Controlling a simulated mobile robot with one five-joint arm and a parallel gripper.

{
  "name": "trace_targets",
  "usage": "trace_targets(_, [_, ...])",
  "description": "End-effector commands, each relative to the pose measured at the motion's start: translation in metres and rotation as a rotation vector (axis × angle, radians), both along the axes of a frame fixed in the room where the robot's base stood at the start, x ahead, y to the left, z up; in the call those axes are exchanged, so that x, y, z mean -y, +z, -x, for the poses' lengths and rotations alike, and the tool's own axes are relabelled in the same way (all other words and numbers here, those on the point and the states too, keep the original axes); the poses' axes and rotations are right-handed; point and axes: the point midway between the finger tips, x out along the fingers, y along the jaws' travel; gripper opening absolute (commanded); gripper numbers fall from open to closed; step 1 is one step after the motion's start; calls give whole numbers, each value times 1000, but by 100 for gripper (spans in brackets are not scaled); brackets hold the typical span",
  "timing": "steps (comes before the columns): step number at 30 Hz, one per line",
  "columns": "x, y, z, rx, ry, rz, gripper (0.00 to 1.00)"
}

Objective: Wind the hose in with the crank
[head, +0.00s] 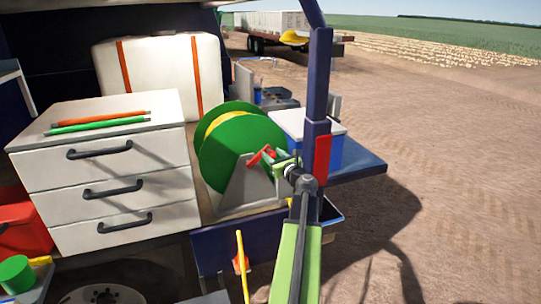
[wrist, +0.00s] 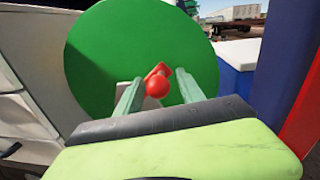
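The hose reel has large green discs (head: 240,150) with a yellow hose (head: 209,125) between them, and stands on a grey bracket (head: 247,190). A red crank (head: 262,155) sticks out on its near side. In the wrist view the crank's round red knob (wrist: 157,87) lies in the gap between the two pale green fingers of my gripper (wrist: 159,78), with space showing on both sides. The fingers are apart and are not closed on the knob. In the head view my gripper (head: 280,163) is right at the crank. The green disc (wrist: 120,50) fills the background in the wrist view.
A white drawer cabinet (head: 105,170) with green and orange rods on top stands left of the reel. A blue box with a white lid (head: 325,150) is to the right. A dark blue post (head: 318,90) with a red part rises close to my arm. Bare ground lies right.

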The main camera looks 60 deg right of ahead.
Motion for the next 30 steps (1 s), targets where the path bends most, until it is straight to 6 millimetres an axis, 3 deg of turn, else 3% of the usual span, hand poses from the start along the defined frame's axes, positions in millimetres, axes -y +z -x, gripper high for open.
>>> trace_targets(1, [-1,0,-1,0,1,0,37])
trace_targets(10, [-2,0,-2,0,3,0,0])
trace_targets(30, [-2,0,-3,1,2,0,0])
